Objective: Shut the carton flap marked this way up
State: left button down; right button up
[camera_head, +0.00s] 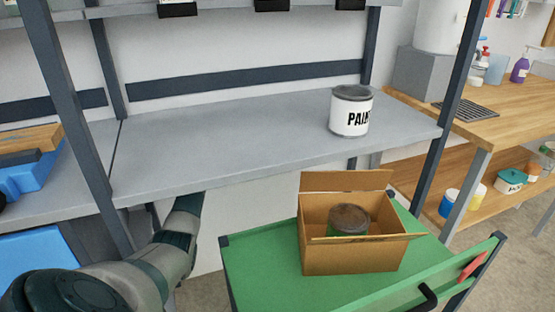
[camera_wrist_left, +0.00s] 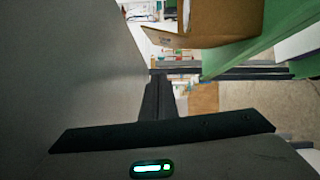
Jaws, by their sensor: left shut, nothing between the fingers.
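The open cardboard carton (camera_head: 350,258) stands on the green cart top (camera_head: 262,272). Its back flap (camera_head: 345,181) stands up and a front flap (camera_head: 375,238) sticks outward. No "this way up" mark is readable. In the left wrist view the carton (camera_wrist_left: 225,18) is at the top, with a flap (camera_wrist_left: 185,40) jutting left that bears small unreadable print. My left gripper (camera_wrist_left: 158,88) is shut and empty, apart from the flap. In the head view my left arm reaches up to the shelf edge and its gripper is hidden. My right gripper is in neither view.
A can with a brown lid (camera_head: 348,217) sits inside the carton. A white paint can (camera_head: 351,112) stands on the grey shelf (camera_head: 240,135) above. A dark shelf post (camera_head: 75,115) rises at left. The cart has a raised right rim with a black handle (camera_head: 425,297).

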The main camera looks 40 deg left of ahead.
pick_arm(q)
jog(key=f+x, duration=0.1)
jog(key=x, duration=1.6)
jog(key=w+a+n, duration=0.2)
jog(key=w+a, duration=0.1)
jog(key=a, duration=0.1)
jog(key=s+a+n+b, duration=0.1)
jog(key=s+a, duration=0.9)
jog(key=a, duration=0.1)
jog(key=shift+s+a+t+b, duration=0.25)
jog(key=shift+t+b, duration=0.05)
jog(key=shift+f, duration=0.15)
